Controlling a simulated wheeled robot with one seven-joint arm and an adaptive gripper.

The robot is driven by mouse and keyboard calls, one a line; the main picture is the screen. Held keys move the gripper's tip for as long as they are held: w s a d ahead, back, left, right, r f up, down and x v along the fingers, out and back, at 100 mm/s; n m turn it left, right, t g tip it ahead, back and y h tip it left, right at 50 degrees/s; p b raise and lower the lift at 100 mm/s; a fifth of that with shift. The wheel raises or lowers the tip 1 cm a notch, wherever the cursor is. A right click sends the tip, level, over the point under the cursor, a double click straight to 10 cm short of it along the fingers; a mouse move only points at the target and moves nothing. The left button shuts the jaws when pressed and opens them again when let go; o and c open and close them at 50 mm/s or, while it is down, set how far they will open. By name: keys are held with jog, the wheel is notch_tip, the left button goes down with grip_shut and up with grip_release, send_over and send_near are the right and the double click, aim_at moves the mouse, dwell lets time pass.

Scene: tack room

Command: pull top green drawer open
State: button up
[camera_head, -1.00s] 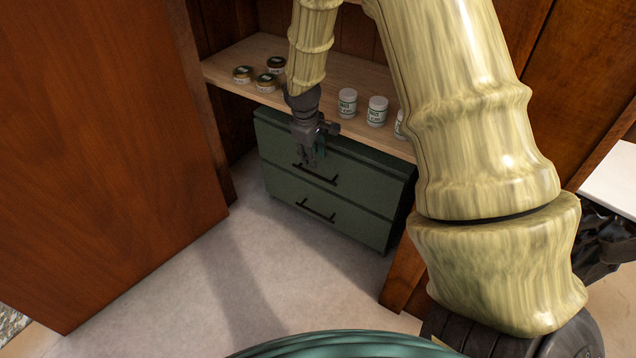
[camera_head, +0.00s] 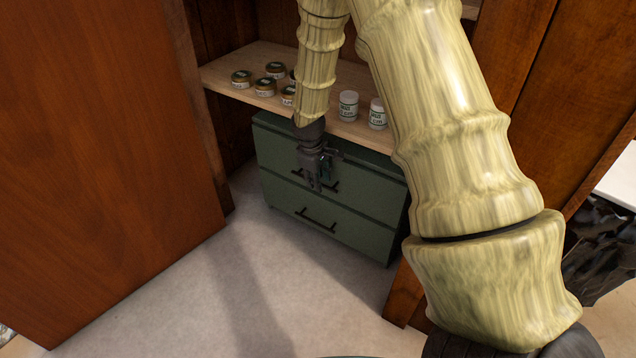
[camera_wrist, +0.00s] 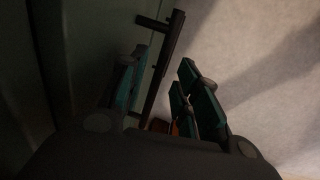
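The green chest has two drawers, each with a dark bar handle. The top drawer (camera_head: 365,190) appears shut, flush with the lower one. My gripper (camera_head: 316,186) is in front of the top drawer's handle (camera_head: 330,184) and hides part of it. In the wrist view my gripper (camera_wrist: 165,95) is open, with teal pads on its fingers. The dark handle bar (camera_wrist: 163,65) shows between the fingers, with one finger on the drawer side and the others on the floor side. A gap shows beside the bar; whether any finger touches it, I cannot tell.
The lower drawer (camera_head: 325,225) has its own handle (camera_head: 316,219). A wooden shelf (camera_head: 225,75) above the chest holds several tins (camera_head: 265,87) and white jars (camera_head: 348,105). A wooden panel (camera_head: 90,170) stands at left. The floor (camera_head: 260,285) before the chest is clear.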

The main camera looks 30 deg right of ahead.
jog(key=shift+f, duration=0.25)
grip_shut()
